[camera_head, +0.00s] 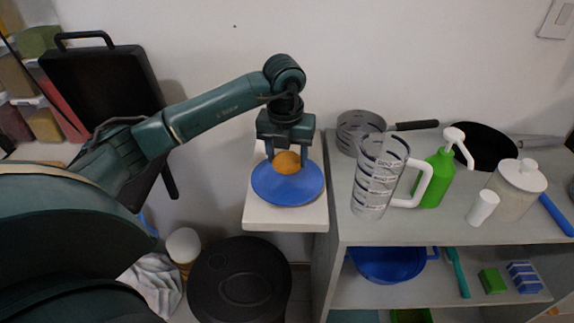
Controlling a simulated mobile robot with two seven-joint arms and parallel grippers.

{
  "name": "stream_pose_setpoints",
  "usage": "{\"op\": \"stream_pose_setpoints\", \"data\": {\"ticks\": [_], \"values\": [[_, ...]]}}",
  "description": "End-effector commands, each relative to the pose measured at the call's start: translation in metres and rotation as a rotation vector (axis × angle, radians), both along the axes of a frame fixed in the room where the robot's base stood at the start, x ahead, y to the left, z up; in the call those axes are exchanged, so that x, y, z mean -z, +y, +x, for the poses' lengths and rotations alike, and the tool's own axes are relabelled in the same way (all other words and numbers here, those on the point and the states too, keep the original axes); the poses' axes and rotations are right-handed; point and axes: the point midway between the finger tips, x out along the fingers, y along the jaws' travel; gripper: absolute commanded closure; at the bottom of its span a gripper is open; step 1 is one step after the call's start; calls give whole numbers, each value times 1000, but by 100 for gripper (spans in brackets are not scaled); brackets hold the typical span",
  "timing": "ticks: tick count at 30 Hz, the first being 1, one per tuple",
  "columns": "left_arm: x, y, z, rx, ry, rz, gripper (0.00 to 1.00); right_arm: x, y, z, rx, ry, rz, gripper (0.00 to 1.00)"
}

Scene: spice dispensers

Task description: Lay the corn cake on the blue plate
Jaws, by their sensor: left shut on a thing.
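The corn cake (287,163) is a small round orange-brown piece between the fingers of my left gripper (289,157). The gripper points down and is shut on it. The blue plate (287,190) lies on a narrow white stand (259,216) directly below. The cake overlaps the far part of the plate in the camera_head view; I cannot tell whether it touches the plate. My right gripper is not in view.
A grey shelf (350,229) on the right holds a clear measuring jug (379,176), a green pump bottle (438,178), a white lidded jar (518,188) and pans. A black bin (238,285) stands below the stand. A black case (100,85) stands at the left.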

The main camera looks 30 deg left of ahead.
Motion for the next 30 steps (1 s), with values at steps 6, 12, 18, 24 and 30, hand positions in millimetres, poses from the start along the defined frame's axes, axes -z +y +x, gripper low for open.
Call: {"op": "stream_pose_setpoints", "data": {"ticks": [6, 12, 18, 24, 30], "values": [[30, 0, -1, 1, 3, 0, 72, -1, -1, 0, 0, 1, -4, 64], [33, 0, 0, 1, -1, 0, 72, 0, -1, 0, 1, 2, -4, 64], [37, 0, 0, 2, 0, 0, 44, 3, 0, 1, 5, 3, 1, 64], [36, 0, 0, 2, 0, 1, 27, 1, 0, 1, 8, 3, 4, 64], [36, 0, 0, 2, 0, 1, 23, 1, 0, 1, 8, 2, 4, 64]]}}
